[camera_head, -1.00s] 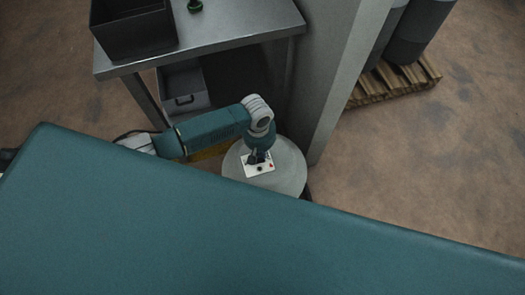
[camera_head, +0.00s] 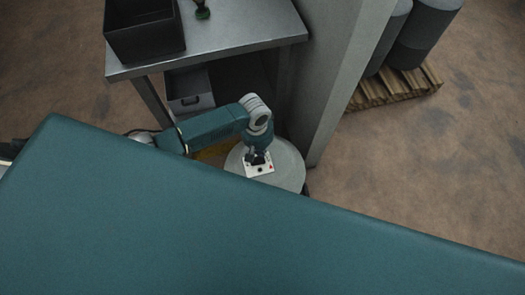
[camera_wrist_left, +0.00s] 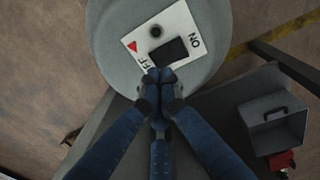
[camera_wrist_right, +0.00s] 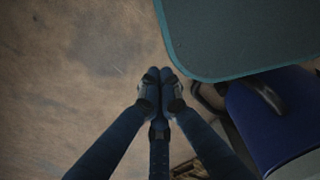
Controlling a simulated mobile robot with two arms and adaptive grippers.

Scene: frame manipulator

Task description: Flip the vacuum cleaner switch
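The vacuum cleaner is a round grey drum whose top (camera_head: 290,168) shows beside the pillar in the head view; its top (camera_wrist_left: 112,50) fills the upper part of the left wrist view. A white switch plate (camera_wrist_left: 184,24) on it carries a black rocker switch (camera_wrist_left: 168,52), a round black knob, a red triangle and the word "ON"; a second label is partly covered. My left gripper (camera_wrist_left: 160,74) has its fingertips together at the rocker's lower edge; whether they touch cannot be told. My right gripper (camera_wrist_right: 159,73) is shut and empty above the floor.
A metal table (camera_head: 232,35) with a black bin (camera_head: 146,32) stands behind the left arm. A grey pillar (camera_head: 335,75) rises close beside the drum. A pallet (camera_head: 397,88) with dark barrels stands at the right. Open floor lies at the right.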

